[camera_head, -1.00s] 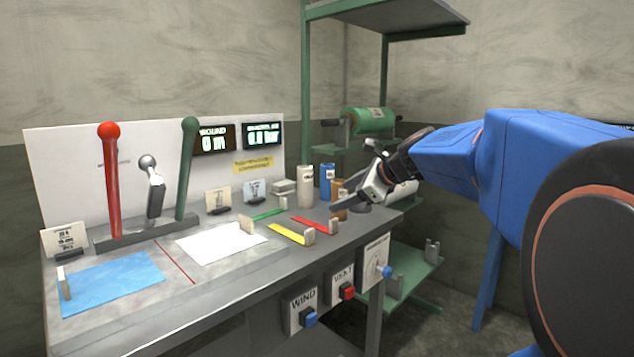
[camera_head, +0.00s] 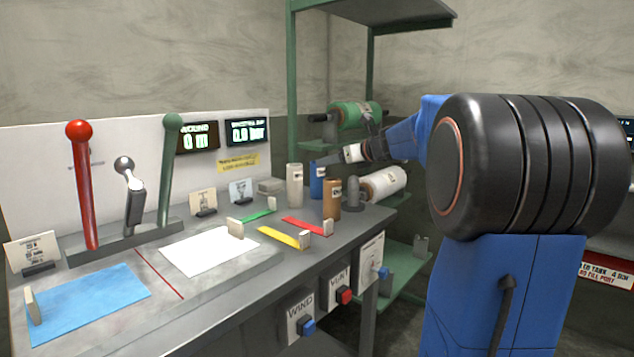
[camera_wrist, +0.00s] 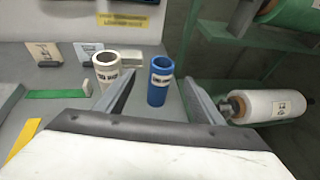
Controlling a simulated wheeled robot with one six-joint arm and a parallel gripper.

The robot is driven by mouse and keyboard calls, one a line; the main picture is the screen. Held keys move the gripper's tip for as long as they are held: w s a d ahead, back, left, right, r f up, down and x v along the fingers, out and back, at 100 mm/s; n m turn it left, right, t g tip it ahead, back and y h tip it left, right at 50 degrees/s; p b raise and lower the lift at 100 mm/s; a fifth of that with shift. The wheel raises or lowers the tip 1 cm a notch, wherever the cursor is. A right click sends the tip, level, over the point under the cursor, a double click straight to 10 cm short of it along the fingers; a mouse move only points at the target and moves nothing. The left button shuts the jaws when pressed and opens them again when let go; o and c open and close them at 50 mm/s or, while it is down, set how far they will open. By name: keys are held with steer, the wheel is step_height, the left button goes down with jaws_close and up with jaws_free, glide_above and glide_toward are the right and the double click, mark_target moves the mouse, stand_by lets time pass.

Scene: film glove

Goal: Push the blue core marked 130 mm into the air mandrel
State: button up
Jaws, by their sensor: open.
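The blue core (camera_head: 317,180) stands upright at the back right of the bench, partly behind my gripper in the head view. In the wrist view the blue core (camera_wrist: 160,81) shows its open top and a white label, too small to read. My gripper (camera_head: 328,162) is open near the core's top. In the wrist view its two fingers (camera_wrist: 150,85) lie on either side of the core, with gaps visible. The air mandrel is probably the shaft holding the white film roll (camera_head: 383,182) beside the bench; I cannot tell for certain. The roll also shows in the wrist view (camera_wrist: 270,105).
A white core (camera_head: 294,186) stands left of the blue one, and a brown core (camera_head: 331,199) stands in front. A grey post (camera_head: 352,194) is beside the brown core. A green roll (camera_head: 356,115) sits on the rack behind. Levers (camera_head: 84,185) stand at the left.

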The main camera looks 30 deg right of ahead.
mark_target(317, 174)
steer(key=x, duration=1)
steer(key=shift+w+d+f, duration=0.15)
steer(key=shift+d+f, duration=0.05)
steer(key=shift+f, duration=0.1)
steer(key=c, duration=1.1)
